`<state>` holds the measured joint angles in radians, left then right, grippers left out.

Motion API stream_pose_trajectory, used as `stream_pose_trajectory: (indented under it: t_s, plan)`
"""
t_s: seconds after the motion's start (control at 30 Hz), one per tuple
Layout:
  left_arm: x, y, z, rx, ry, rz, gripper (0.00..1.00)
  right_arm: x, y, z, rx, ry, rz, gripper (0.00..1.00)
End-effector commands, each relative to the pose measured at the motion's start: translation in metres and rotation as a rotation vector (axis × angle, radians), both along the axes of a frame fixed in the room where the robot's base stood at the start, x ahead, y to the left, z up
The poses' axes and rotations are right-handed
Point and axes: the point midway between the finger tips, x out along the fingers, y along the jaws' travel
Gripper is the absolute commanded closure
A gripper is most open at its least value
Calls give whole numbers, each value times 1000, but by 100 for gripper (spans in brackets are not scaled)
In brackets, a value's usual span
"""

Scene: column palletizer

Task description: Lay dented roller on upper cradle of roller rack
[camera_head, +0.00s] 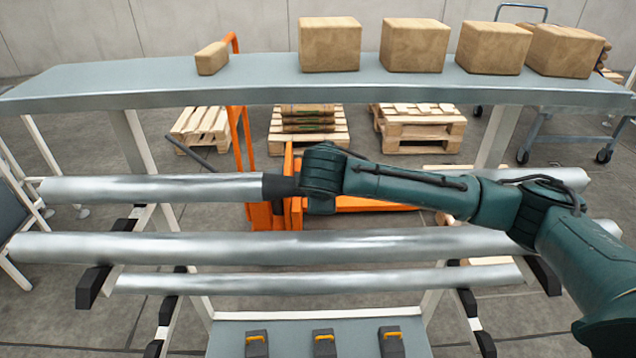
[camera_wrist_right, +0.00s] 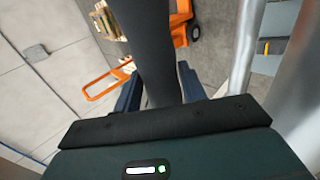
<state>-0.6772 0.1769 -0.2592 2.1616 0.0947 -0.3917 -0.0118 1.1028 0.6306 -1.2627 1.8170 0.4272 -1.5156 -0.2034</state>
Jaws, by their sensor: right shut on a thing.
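My right arm comes in from the right, and its gripper (camera_head: 277,187) is shut on the middle of the rearmost silver roller (camera_head: 150,189). In the right wrist view, the held roller (camera_wrist_right: 155,45) runs as a dark bar between the two fingers. It lies level, behind the rack's other rollers; my arm hides part of its right half. I cannot make out a dent. The roller rack shows black cradle blocks (camera_head: 92,287) on pale sloping legs. A thick roller (camera_head: 320,247) and a thinner roller (camera_head: 320,281) lie across it in front. My left gripper is out of view.
A grey shelf (camera_head: 260,92) with several cardboard boxes (camera_head: 330,45) spans behind the roller. An orange pallet truck (camera_head: 262,215) and wooden pallets (camera_head: 420,130) stand beyond. A low panel with yellow-marked black blocks (camera_head: 323,343) is in front.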

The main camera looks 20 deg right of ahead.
Motion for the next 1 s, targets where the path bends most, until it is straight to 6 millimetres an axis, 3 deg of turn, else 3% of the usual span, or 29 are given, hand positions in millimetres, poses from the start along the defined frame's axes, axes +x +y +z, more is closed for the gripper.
stream_pose_trajectory:
  t_s: [0.5,1.0]
  plan:
    - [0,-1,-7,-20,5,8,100,8,-7,-19,3,-11,0,100]
    - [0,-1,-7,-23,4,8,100,9,-9,-21,2,-11,1,100]
